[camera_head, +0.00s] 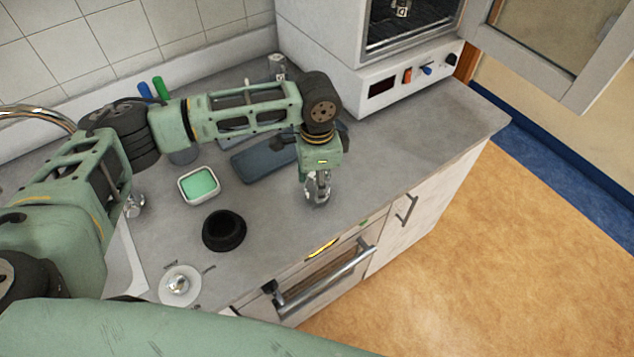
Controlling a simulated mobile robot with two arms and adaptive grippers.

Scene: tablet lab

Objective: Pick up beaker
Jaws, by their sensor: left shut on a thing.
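My left arm reaches in from the left across the counter, and its left gripper (318,182) points down near the counter's front edge. The gripper is shut on a small, clear, glassy thing that looks like the beaker (318,199). The fingers hide much of it, and I cannot tell whether its base touches the counter. My right gripper is not in view.
A black round holder (223,232), a white dish with green content (199,183) and a dark blue tray (262,162) lie left of the gripper. A white oven (385,85) stands behind, its door (550,40) open. The right counter end is clear.

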